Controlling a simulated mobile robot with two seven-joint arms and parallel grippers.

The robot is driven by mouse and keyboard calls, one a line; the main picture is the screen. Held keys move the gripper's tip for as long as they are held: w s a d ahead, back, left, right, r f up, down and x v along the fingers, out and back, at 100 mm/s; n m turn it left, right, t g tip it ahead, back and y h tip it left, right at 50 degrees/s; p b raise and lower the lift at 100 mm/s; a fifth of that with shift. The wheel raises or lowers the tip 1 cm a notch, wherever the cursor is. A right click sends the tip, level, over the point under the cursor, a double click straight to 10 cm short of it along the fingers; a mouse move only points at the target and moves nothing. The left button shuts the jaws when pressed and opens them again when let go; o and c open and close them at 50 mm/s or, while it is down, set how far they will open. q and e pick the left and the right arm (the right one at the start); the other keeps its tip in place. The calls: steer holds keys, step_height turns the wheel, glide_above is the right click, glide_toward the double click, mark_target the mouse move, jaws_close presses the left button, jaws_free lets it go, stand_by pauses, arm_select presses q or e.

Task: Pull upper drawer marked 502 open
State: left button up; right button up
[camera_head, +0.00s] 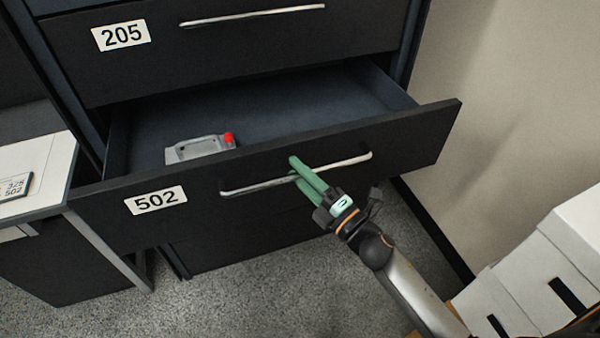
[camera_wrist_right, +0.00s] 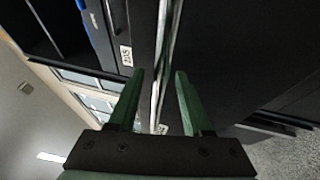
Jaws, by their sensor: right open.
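The drawer marked 502 (camera_head: 410,150) stands pulled out from the dark cabinet, with its inside showing in the head view. Its label (camera_head: 156,200) is at the left of its front. A silver bar handle (camera_head: 250,187) runs across the front. My right gripper (camera_head: 300,170) is at the middle of this handle, with its green fingers on either side of the bar. In the right wrist view, the handle (camera_wrist_right: 160,75) passes between the open fingers (camera_wrist_right: 157,88). A grey object with a red knob (camera_head: 200,148) lies inside the drawer. My left gripper is not in view.
A closed drawer marked 205 (camera_head: 230,45) is above. A white-topped table (camera_head: 45,165) with a small numbered sign stands at the left. White boxes (camera_head: 525,285) are at the lower right, near a beige wall (camera_head: 510,90). Grey carpet (camera_head: 260,305) lies below.

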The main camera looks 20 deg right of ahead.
steer(key=b+v, duration=0.2)
steer(key=v, duration=1)
steer(key=shift+s, duration=0.25)
steer(key=shift+d, duration=0.1)
